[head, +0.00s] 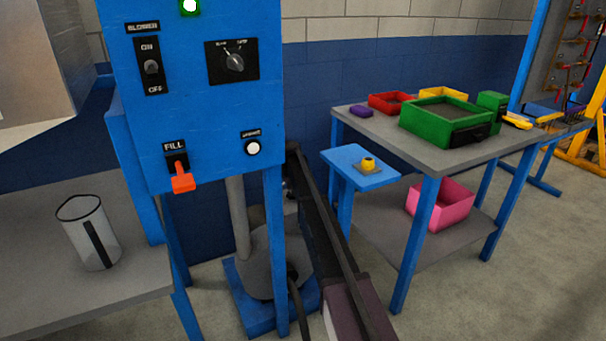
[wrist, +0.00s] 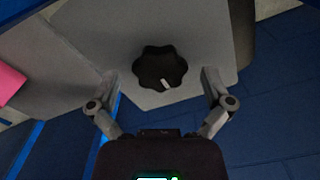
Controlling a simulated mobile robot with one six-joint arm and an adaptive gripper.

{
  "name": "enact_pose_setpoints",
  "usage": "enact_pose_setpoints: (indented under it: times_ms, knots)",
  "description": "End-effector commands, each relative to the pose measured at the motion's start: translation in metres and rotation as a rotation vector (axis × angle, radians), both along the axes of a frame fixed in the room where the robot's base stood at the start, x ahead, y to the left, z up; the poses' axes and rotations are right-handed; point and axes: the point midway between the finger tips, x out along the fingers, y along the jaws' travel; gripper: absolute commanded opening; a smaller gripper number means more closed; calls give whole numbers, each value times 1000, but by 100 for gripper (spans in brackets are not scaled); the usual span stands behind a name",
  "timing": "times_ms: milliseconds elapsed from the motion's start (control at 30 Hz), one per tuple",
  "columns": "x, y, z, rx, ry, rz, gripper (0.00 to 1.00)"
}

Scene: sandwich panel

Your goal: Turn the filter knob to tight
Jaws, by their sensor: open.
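A black lobed knob (wrist: 157,68) shows in the wrist view, on a grey surface. Its white pointer mark is on the lower side, slightly right of the knob's middle. My gripper (wrist: 159,82) is open, with one finger to each side of the knob and visible gaps between. In this view the knob lies between and slightly beyond the fingertips; I cannot tell the exact depth. No tight label is readable there. In the head view, a dark dial (head: 235,63) with two small blurred labels sits on the blue panel (head: 215,110). My gripper cannot be made out there.
The panel also bears a blower switch (head: 151,67), an orange fill lever (head: 182,178) and a white button (head: 253,148). A clear jug (head: 88,232) stands left. Right are a grey table (head: 375,124) with bins and a small blue stand (head: 342,157).

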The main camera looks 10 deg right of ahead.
Motion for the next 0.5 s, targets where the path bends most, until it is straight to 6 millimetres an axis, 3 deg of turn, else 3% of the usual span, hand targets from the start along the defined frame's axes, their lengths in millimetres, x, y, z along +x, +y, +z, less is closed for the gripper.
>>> enact_pose_setpoints:
  times_ms: [500]
  knots:
    - [0, 0, 0, 0, 0, 346, 100]
